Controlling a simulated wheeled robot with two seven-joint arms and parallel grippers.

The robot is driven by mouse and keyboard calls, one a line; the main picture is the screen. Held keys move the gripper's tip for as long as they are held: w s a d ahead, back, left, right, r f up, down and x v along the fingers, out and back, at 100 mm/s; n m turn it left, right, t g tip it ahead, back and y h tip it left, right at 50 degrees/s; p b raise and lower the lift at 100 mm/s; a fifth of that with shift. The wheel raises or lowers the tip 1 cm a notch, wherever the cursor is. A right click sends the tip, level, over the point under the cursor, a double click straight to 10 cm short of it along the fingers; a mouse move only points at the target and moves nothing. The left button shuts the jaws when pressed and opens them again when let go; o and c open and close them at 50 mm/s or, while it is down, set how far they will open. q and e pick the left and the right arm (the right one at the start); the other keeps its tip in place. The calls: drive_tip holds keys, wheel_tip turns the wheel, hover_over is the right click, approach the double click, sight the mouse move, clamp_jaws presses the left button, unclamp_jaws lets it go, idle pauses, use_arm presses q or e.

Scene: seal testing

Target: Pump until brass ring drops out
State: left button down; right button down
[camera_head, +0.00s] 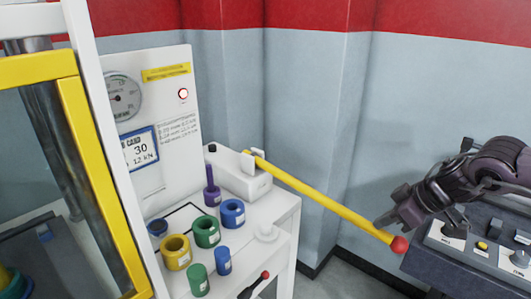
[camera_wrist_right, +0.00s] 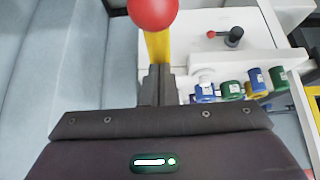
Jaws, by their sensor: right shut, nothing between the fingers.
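The yellow pump lever (camera_head: 320,199) slopes down to the right from the white pump block (camera_head: 238,180) and ends in a red ball (camera_head: 399,245). My right gripper (camera_head: 384,223) is shut and empty beside the lever, near its ball end. In the right wrist view the shut fingertips (camera_wrist_right: 157,72) overlap the lever (camera_wrist_right: 158,47), below the red ball (camera_wrist_right: 153,10); I cannot tell whether they touch it. The yellow-framed press window (camera_head: 100,175) is at left, with yellow and teal parts (camera_head: 12,283) partly visible low inside. I cannot make out a brass ring. My left gripper is out of view.
Several coloured cylinders, including a yellow one (camera_head: 176,258), stand on the white table (camera_head: 280,212). A small red-knobbed lever (camera_head: 255,286) is at its front. A gauge (camera_head: 121,97) is on the back panel. A dark control console (camera_head: 440,262) stands at right.

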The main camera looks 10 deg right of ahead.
drive_tip(key=shift+f, duration=0.7)
drive_tip(key=shift+d, duration=0.1)
drive_tip(key=shift+s, duration=0.1)
